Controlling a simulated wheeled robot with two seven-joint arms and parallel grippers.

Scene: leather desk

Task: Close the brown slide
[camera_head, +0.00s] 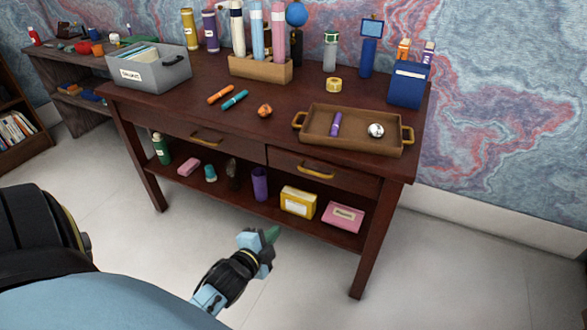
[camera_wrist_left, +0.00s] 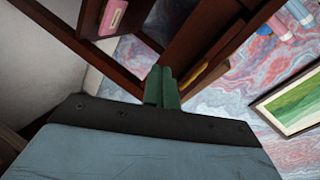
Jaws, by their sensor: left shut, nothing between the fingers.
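The brown desk (camera_head: 150,103) has two brown drawers side by side under its top. The left drawer (camera_head: 232,147) looks flush with the desk front. The right drawer (camera_head: 348,182) seems to stand slightly forward, but I cannot tell how far. My right gripper is not in view.
A tray (camera_head: 350,145) with gold handles, a grey bin (camera_head: 150,76) and a pen holder (camera_head: 258,70) stand on the desk. The lower shelf holds a purple cup (camera_head: 260,184), a yellow box (camera_head: 298,202) and a pink box (camera_head: 343,216). The floor in front is clear.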

